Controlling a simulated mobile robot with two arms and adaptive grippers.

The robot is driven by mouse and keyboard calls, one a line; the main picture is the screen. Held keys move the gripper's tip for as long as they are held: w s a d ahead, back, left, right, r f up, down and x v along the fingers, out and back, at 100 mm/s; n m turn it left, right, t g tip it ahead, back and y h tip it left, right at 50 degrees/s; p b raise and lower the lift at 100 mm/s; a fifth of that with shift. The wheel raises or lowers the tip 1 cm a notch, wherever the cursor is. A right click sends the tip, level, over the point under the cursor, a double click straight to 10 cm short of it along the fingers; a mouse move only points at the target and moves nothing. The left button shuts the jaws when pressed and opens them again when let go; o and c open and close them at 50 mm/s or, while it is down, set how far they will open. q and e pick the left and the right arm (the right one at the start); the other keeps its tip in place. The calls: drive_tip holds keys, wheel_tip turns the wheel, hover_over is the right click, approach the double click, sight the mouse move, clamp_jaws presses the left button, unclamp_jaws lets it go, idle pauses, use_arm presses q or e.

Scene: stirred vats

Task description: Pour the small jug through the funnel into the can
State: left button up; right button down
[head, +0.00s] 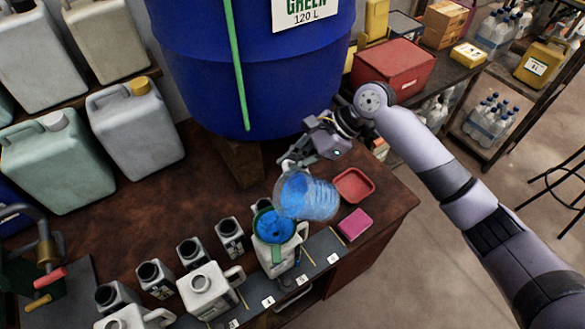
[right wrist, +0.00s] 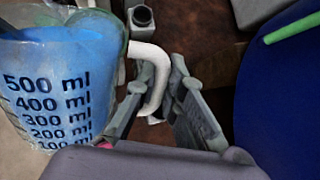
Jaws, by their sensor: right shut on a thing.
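The small jug (head: 306,196) is clear, with blue liquid inside, and is tilted with its mouth to the left, over the funnel. In the right wrist view the jug (right wrist: 62,90) shows black ml marks and a white handle (right wrist: 150,75). My right gripper (head: 299,160) is shut on that handle; its fingers (right wrist: 162,88) flank it. The green funnel (head: 274,240) stands in the pale can (head: 288,261) at the bench's front edge, and blue liquid shows in its bowl. The jug hides part of the rim. The can's inside is hidden. My left gripper is not in view.
A red tray (head: 353,185) and a pink sponge (head: 355,224) lie right of the jug. Several open cans (head: 209,290) stand left of the funnel. A big blue vat (head: 250,70) rises behind. Large canisters (head: 137,130) stand at the left.

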drive_tip(key=shift+f+b, duration=0.15)
drive_tip(key=shift+b, duration=0.5)
drive_tip(key=shift+r+g+y+p, duration=0.2)
drive_tip(key=shift+g+y+p, duration=0.1)
drive_tip(key=shift+y+p, duration=0.6)
drive_tip(key=shift+f+y+b, duration=0.25)
drive_tip(key=shift+y+b, duration=0.1)
drive_tip(key=shift+y, duration=0.55)
drive_tip(key=y+b, duration=0.1)
drive_tip(key=g+y, duration=0.1)
drive_tip(key=shift+s+a+f+y+b, duration=0.1)
drive_tip(key=shift+a+f+y+b, duration=0.05)
drive_tip(key=shift+f+y+b, duration=0.15)
drive_tip(key=y+b, duration=0.1)
drive_tip(key=a+f+y+b, duration=0.1)
drive_tip(key=y+b, duration=0.1)
drive_tip(key=shift+s+m, duration=0.1)
drive_tip(key=shift+m, duration=0.3)
drive_tip(key=shift+r+g+p, duration=0.3)
drive_tip(key=shift+r+p, duration=0.75)
drive_tip(key=shift+r, duration=0.25)
drive_tip(key=shift+d, duration=0.1)
